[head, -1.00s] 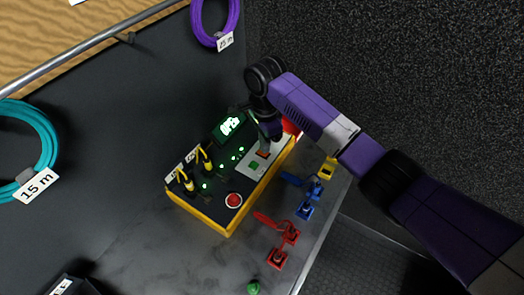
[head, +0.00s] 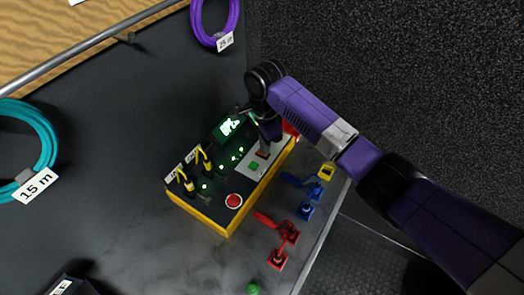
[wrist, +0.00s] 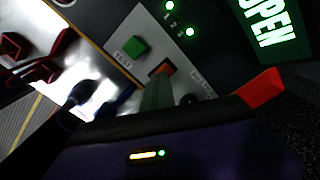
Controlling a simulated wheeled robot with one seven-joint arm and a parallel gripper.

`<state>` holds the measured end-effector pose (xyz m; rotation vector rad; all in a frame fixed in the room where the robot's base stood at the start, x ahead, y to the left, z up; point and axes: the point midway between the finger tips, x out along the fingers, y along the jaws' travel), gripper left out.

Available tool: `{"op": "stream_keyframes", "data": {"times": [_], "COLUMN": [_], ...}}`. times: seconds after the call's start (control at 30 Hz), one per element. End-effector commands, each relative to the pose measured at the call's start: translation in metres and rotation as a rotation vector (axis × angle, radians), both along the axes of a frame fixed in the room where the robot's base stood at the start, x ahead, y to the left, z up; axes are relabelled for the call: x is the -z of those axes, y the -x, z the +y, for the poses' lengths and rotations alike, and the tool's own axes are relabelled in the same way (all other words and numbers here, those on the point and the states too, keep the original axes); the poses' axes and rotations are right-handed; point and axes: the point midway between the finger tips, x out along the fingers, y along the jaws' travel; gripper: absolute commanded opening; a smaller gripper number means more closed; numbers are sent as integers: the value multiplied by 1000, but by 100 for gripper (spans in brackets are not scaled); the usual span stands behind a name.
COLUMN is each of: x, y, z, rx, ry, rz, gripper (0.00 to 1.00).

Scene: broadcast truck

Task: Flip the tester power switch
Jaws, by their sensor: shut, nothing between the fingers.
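The cable tester (head: 204,222) is a yellow-sided box with a dark top, standing on the grey bench. The tester power switch (head: 262,154) is a small red-orange rocker on a pale plate at the box's right end. It also shows in the wrist view (wrist: 163,68), just beyond my fingertips and partly hidden by them. My gripper (wrist: 158,88) is shut and empty, its tips pointing at the switch. It looks to be at or very close to the rocker; I cannot tell whether they touch. In the head view my gripper (head: 266,143) hangs over that plate.
A green button (wrist: 136,46) sits beside the switch and a red button (head: 234,200) at the front. The lit screen (wrist: 268,20) reads OPEN. Yellow plugs (head: 206,158) stand on the left side. Red (head: 288,234) and blue (head: 305,210) connectors lie to the right.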

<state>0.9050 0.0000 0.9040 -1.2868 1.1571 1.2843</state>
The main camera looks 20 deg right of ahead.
Motion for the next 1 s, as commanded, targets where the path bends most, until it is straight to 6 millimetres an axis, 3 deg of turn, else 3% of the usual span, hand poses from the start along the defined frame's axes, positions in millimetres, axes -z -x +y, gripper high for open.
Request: {"op": "stream_keyframes", "data": {"times": [1.0], "x": [-66], "y": [1], "z": [1], "rx": [-1], "ry": [-1], "rz": [3], "gripper": [0]}}
